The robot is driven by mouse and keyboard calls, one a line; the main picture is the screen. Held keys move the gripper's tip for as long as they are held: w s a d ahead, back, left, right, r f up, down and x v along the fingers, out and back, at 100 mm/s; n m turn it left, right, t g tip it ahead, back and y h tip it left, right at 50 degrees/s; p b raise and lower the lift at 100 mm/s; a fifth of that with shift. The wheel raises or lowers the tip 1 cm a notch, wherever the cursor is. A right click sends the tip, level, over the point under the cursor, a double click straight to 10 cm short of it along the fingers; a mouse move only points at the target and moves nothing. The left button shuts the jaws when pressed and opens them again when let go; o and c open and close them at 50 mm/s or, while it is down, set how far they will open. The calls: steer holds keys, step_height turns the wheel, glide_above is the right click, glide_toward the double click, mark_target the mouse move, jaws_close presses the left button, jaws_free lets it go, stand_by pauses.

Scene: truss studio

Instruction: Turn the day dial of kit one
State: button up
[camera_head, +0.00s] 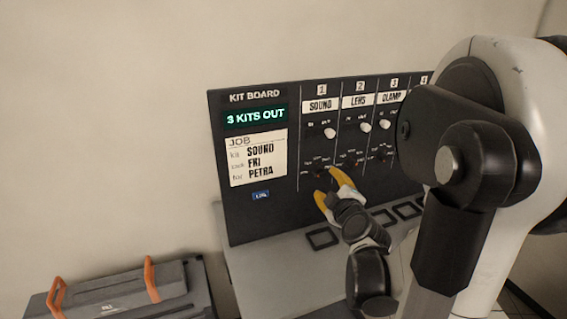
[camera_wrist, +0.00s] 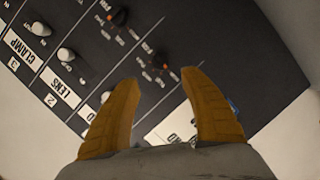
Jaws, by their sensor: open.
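Kit one is the SOUND column (camera_head: 320,104) on the dark kit board. Its day dial (camera_head: 320,170) is a small black knob low in that column, partly hidden by my gripper (camera_head: 327,184) in the head view. In the wrist view the dial (camera_wrist: 160,61) has an orange mark and lies just ahead of the gap between my yellow fingertips (camera_wrist: 160,78). My gripper is open, with nothing visible between the fingers. I cannot tell whether a finger touches the dial; its exact setting is too small to read.
The LENS dial (camera_wrist: 118,17) is close by. White knobs (camera_head: 330,133) stand out above the dials. A job card (camera_head: 258,158) reads SOUND, FRI, PETRA. A grey ledge (camera_head: 275,270) with dark square outlines lies below; a case with orange handles (camera_head: 125,293) stands lower left.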

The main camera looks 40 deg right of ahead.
mark_target(319, 173)
steer(key=x, duration=0.9)
steer(key=shift+w+f+b, duration=0.1)
steer(key=shift+w+b, duration=0.15)
steer(key=shift+b, duration=0.15)
jaws_close()
